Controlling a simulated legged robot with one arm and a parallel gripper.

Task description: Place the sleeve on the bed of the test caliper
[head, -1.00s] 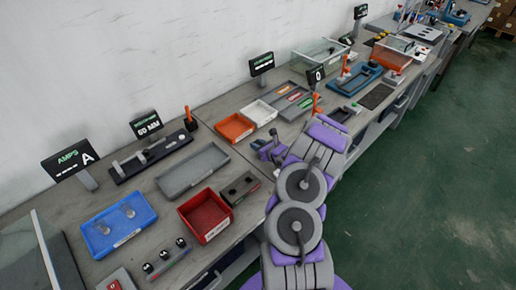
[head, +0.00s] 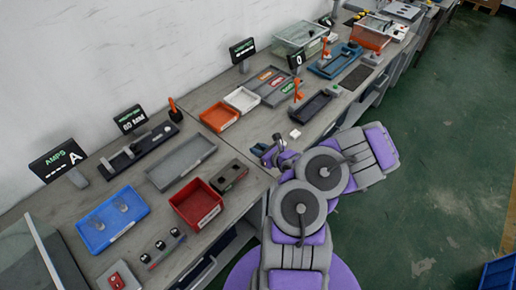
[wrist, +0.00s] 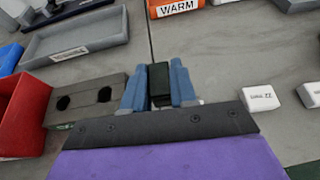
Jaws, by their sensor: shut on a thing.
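My gripper (head: 268,150) is low over the bench, just right of a seam in the worktop. In the wrist view its two blue fingers (wrist: 158,92) are shut on a dark green-black piece, which appears to be the sleeve (wrist: 159,76). The held piece is too small to make out in the head view. The test caliper appears to be the long black device (head: 140,152) with grey jaws, at the back left below a small black display (head: 130,119). My gripper is well to the right of it and apart from it. Its bed looks empty.
Between my gripper and the caliper lie a grey block with two holes (head: 229,175), a red bin (head: 196,203) and a grey tray (head: 181,161). An orange tray (head: 220,117) is behind. A small white block (head: 295,133) lies to the right. A blue tray (head: 113,220) is at left.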

